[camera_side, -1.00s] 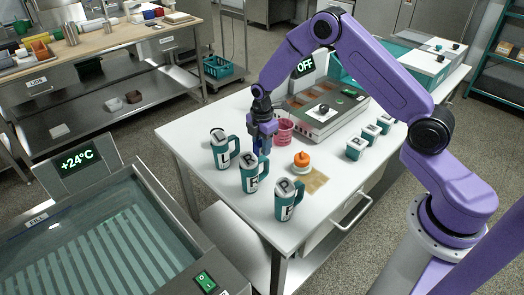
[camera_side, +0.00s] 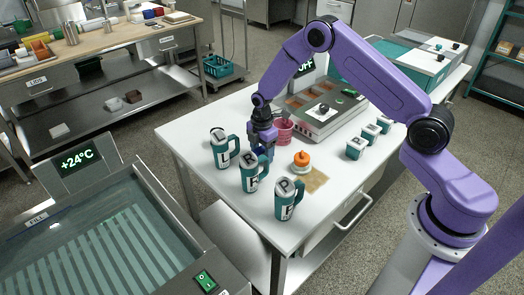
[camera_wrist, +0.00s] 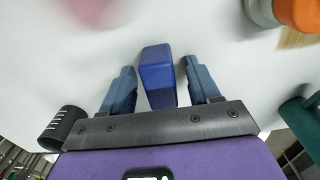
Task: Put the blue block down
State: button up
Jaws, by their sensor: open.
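The blue block (camera_wrist: 157,72) stands between the two fingers of my gripper (camera_wrist: 160,66) in the wrist view. The fingers are spread, and a gap shows on each side of the block. In the side view my gripper (camera_side: 262,150) is low over the white table (camera_side: 190,133), behind the lettered teal mugs. The block is hard to make out there among the fingers and mugs. Whether its underside touches the table cannot be seen clearly.
Teal mugs (camera_side: 221,150), (camera_side: 252,172) and (camera_side: 286,200) stand close in front of my gripper. A pink cup (camera_side: 284,131) is just right of it.

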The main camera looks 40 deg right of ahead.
aim_at(260, 149)
notch_tip(260, 149, up, 18)
jog(key=f, duration=0.1)
jog(key=s+a+r+m, duration=0.1)
jog(key=s+a+r, duration=0.1)
jog(key=s, duration=0.7)
jog(key=s+a+r+m, duration=0.1)
jog(key=s+a+r, duration=0.2)
jog(key=s, duration=0.6)
jog(key=s+a+r+m, duration=0.1)
jog(key=s+a+r, duration=0.1)
jog(key=s, duration=0.6)
jog(key=shift+s+a+r+m, duration=0.2)
jog(key=shift+s+a+m, duration=0.15)
jog(key=shift+a, duration=0.35)
jog(key=shift+o, duration=0.4)
jog(key=s+d+m, duration=0.1)
jog(key=s+d, duration=0.2)
jog(key=s, duration=0.7)
jog(key=shift+s+d+f, duration=0.2)
jog(key=shift+d+f, duration=0.05)
jog(key=shift+d, duration=0.15)
jog(key=shift+o, duration=1)
jog(key=shift+s+d+f+m, duration=0.1)
jog(key=shift+s+d+m, duration=0.05)
jog(key=shift+s+m, duration=0.15)
